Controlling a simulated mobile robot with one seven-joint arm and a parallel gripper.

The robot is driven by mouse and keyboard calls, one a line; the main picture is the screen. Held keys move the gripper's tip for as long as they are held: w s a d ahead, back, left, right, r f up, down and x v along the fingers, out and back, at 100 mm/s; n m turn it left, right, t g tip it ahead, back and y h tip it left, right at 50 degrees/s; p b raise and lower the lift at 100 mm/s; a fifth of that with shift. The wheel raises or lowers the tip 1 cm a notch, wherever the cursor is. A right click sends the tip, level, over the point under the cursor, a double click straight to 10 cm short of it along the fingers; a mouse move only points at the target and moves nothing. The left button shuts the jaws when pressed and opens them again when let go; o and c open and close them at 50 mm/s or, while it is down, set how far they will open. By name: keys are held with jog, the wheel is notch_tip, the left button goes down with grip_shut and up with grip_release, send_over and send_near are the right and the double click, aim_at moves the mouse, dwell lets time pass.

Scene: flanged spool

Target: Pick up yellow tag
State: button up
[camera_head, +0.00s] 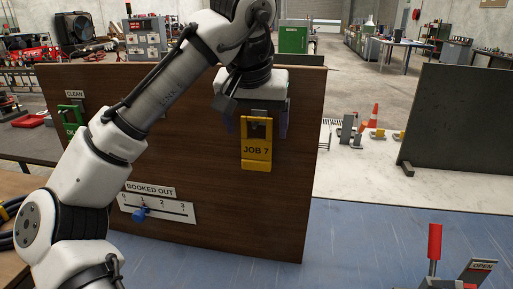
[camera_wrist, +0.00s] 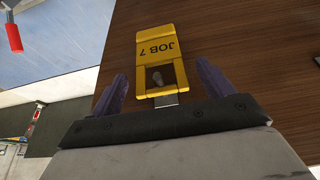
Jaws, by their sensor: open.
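The yellow tag (camera_head: 257,154), marked JOB 7, hangs upright against the brown wooden board (camera_head: 225,205), near its upper right. In the wrist view the tag (camera_wrist: 161,66) appears upside down, with a grey peg or hook showing in the opening at its hanging end. My gripper (camera_head: 257,125) is open at the tag's upper part. In the wrist view its two purple fingers (camera_wrist: 160,83) stand one on each side of the tag, with gaps on both sides. Nothing is held.
A green tag (camera_head: 72,120) hangs under a CLEAN label at the board's left. Below is a BOOKED OUT scale (camera_head: 160,206) with a blue slider knob. A red-handled device (camera_head: 434,242) stands at the lower right. The blue surface (camera_head: 350,235) right of the board is mostly clear.

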jog(key=shift+x, duration=1.15)
jog(key=c, duration=1.1)
jog(key=shift+o, duration=0.2)
jog(key=shift+r, duration=0.1)
